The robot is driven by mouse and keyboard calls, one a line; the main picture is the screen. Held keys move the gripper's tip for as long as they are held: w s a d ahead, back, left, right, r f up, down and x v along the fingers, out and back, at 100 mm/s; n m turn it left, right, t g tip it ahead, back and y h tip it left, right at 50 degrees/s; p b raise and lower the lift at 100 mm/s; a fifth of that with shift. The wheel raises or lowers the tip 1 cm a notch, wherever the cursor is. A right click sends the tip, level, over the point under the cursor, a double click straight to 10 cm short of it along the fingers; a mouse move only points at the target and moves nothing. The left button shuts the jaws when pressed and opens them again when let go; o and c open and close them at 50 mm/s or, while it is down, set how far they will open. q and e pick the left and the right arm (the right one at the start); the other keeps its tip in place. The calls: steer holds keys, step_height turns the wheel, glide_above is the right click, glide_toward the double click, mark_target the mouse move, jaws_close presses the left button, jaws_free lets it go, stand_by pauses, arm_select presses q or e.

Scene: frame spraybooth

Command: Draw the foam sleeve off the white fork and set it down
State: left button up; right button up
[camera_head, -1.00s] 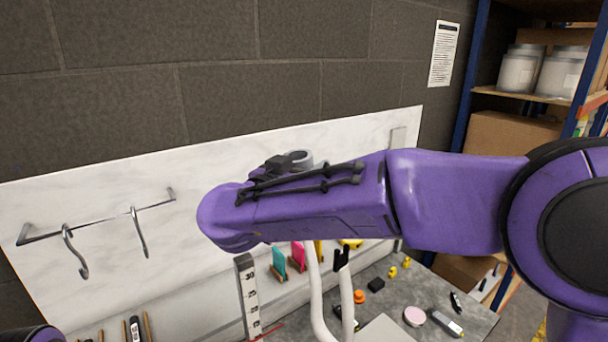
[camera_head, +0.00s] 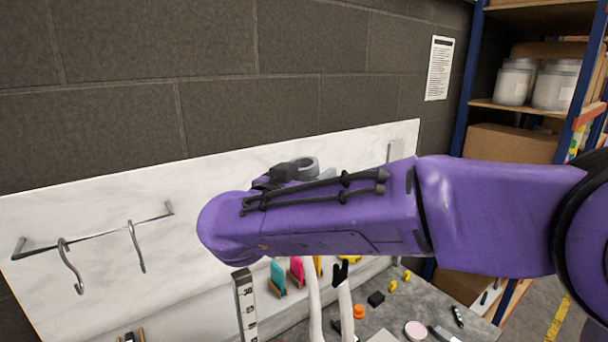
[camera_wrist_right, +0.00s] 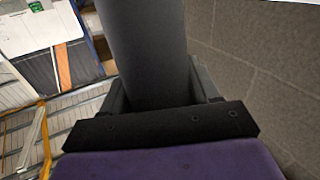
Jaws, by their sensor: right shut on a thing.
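My right gripper (camera_wrist_right: 160,95) is shut on the foam sleeve (camera_wrist_right: 148,45), a dark grey cylinder standing between its fingers in the right wrist view. In the head view my purple right arm crosses the middle and hides most of the gripper. A grey hollow ring end of the sleeve (camera_head: 308,164) shows just above the arm. The white fork (camera_head: 345,312) stands below the arm, with two pale legs and a black tip on the right leg. The top of its left leg (camera_head: 314,305) is hidden by the arm. My left gripper is not in view.
A white wall panel (camera_head: 90,230) carries a rail with two metal hooks (camera_head: 137,248). An upright scale (camera_head: 246,305) and coloured pieces (camera_head: 278,275) stand left of the fork. Small items, including a black block (camera_head: 376,299), lie on the grey bench (camera_head: 400,300). Shelving (camera_head: 490,101) stands right.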

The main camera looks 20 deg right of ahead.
steer(key=shift+s+d, duration=0.35)
steer(key=shift+s, duration=0.6)
steer(key=shift+s+d, duration=0.35)
steer(key=shift+s, duration=0.55)
steer(key=shift+s+d, duration=0.35)
steer(key=shift+s, duration=0.6)
